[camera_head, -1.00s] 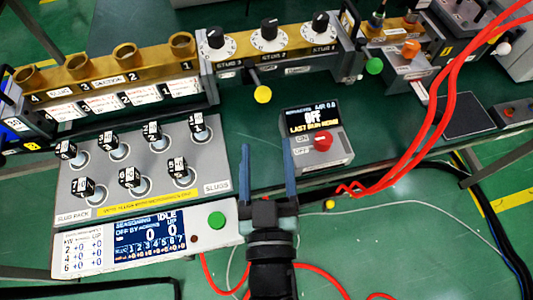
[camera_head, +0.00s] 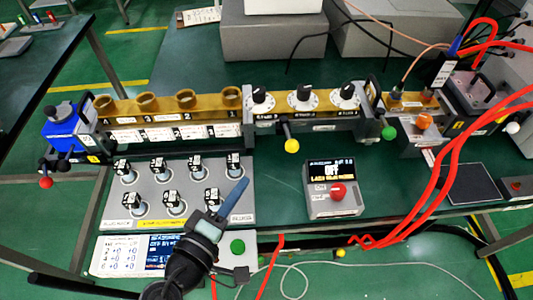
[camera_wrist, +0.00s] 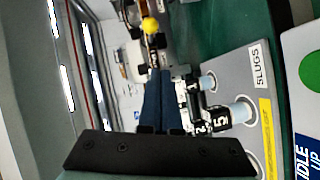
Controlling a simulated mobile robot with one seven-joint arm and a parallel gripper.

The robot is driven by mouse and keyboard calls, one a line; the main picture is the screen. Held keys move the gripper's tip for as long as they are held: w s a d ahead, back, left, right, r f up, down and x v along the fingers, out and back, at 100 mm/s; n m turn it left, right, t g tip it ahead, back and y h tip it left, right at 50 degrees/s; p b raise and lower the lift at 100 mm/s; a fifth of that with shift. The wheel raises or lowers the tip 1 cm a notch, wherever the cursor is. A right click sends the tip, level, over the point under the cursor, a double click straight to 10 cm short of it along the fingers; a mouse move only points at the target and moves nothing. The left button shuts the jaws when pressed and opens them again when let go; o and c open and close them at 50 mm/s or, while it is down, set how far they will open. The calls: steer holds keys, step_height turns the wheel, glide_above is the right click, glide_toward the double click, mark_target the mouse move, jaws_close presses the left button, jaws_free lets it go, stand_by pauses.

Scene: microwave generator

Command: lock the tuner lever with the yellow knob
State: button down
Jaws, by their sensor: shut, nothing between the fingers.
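The yellow knob (camera_head: 292,146) sits on the end of a short dark lever (camera_head: 287,129) that sticks out from the front of the tuner block (camera_head: 300,116) with its three stub dials. The yellow knob also shows in the wrist view (camera_wrist: 150,25), above the fingertips. My gripper (camera_head: 245,181) is shut and empty, its blue fingers together, over the right side of the slug rack. It is to the left of the yellow knob, nearer the camera, and apart from it. The closed fingers also show in the wrist view (camera_wrist: 160,72).
The slug rack (camera_head: 110,210) with several slugs lies below the brass waveguide (camera_head: 170,112). A box with a red button (camera_head: 338,192) stands right of my gripper. A green knob (camera_head: 388,132) is right of the yellow one. Red cables (camera_head: 433,170) cross the right side.

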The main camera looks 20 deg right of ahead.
steer(key=a+r, duration=0.2)
steer(key=p, duration=0.1)
glide_toward(288, 134)
steer(key=w+f, duration=0.1)
steer(key=w, duration=0.1)
steer(key=shift+w+d+f+h, duration=0.1)
steer(key=shift+d+h, duration=0.1)
steer(key=shift+d, duration=0.35)
steer(key=shift+w+d+f+h, duration=0.1)
steer(key=shift+d+h, duration=0.1)
steer(key=shift+d, duration=0.35)
steer(key=d, duration=0.1)
steer(key=s+d, duration=0.1)
steer(key=d, duration=0.2)
steer(key=shift+s, duration=0.25)
steer(key=shift+a, duration=0.1)
